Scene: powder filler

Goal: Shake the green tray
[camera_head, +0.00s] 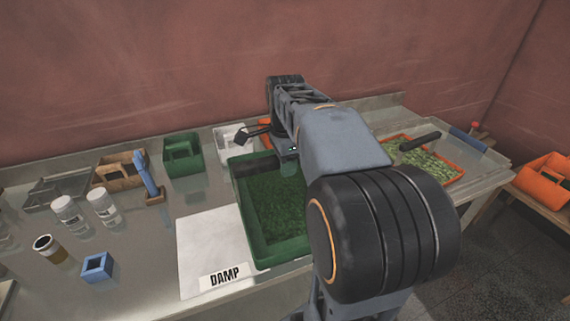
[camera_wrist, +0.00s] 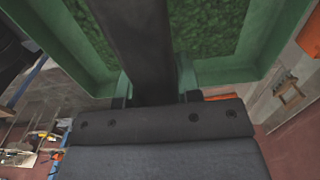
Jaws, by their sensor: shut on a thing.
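The green tray (camera_head: 239,205), filled with dark green granular material (camera_head: 272,198), is in the middle of the camera_head view, beside the white DAMP sheet. I cannot tell whether it touches the table. In the camera_wrist view its wall (camera_wrist: 88,73) and green contents (camera_wrist: 215,25) fill the top. My gripper (camera_wrist: 152,95) is shut on the tray's wall or a grip piece on that wall. In the camera_head view my arm hides the tray's right part and most of the hold.
The white DAMP sheet (camera_head: 205,248) lies on the steel table. A green box (camera_head: 183,155), white jars (camera_head: 103,208), a blue square holder (camera_head: 97,267) and a blue-handled tool (camera_head: 147,175) are left. An orange tray (camera_head: 455,163) with light green pieces stands right, behind my arm.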

